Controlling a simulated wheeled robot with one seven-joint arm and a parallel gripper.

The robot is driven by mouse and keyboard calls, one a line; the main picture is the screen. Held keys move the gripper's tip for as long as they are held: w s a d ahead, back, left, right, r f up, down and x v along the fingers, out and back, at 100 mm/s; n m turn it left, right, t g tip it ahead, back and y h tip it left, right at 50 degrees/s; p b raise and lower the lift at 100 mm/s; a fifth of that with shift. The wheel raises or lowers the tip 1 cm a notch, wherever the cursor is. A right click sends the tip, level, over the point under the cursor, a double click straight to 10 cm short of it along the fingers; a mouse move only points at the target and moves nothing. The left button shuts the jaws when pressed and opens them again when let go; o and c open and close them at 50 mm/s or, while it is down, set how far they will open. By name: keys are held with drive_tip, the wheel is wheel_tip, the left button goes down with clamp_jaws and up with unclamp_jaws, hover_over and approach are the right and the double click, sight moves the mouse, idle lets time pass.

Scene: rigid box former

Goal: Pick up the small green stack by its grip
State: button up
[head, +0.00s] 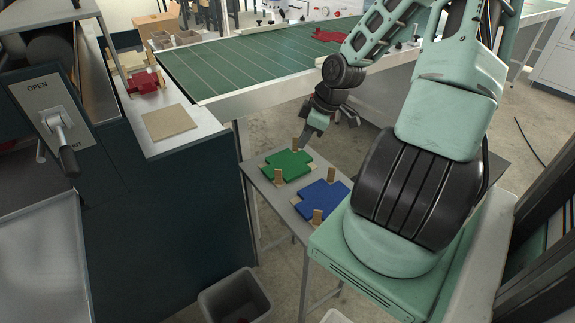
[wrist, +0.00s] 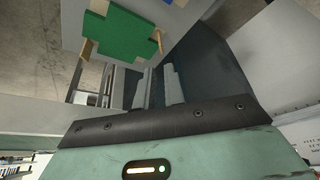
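The small green stack (head: 288,165) is a flat cross-shaped pile on a small grey table, with wooden upright tabs (head: 278,176) at its edges. In the wrist view the green stack (wrist: 118,36) shows at the upper left, beyond the fingers, with tan tabs at its sides. My gripper (head: 306,138) hangs above and just behind the stack in the head view, apart from it. In the wrist view the two pale fingers of my gripper (wrist: 160,86) stand apart with nothing between them. Which tab is the grip is hard to tell.
A blue stack (head: 322,197) with wooden tabs lies beside the green one on the table (head: 254,172). A green conveyor (head: 235,65) runs behind. A machine with a lever (head: 58,128) and a tan board (head: 169,122) stands left. A grey bin (head: 234,298) is on the floor.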

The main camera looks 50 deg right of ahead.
drive_tip(key=b, duration=0.3)
approach(281, 184)
drive_tip(key=shift+w+r+x, duration=0.1)
drive_tip(key=shift+w+x, duration=0.1)
drive_tip(key=shift+x, duration=0.95)
drive_tip(key=shift+w+r+x, duration=0.1)
drive_tip(key=shift+w+x, duration=0.1)
drive_tip(key=shift+x, duration=0.95)
drive_tip(key=shift+w+r+x, duration=0.1)
drive_tip(key=shift+w+x, duration=0.1)
drive_tip(key=shift+x, duration=0.95)
drive_tip(key=shift+a, duration=0.2)
clamp_jaws()
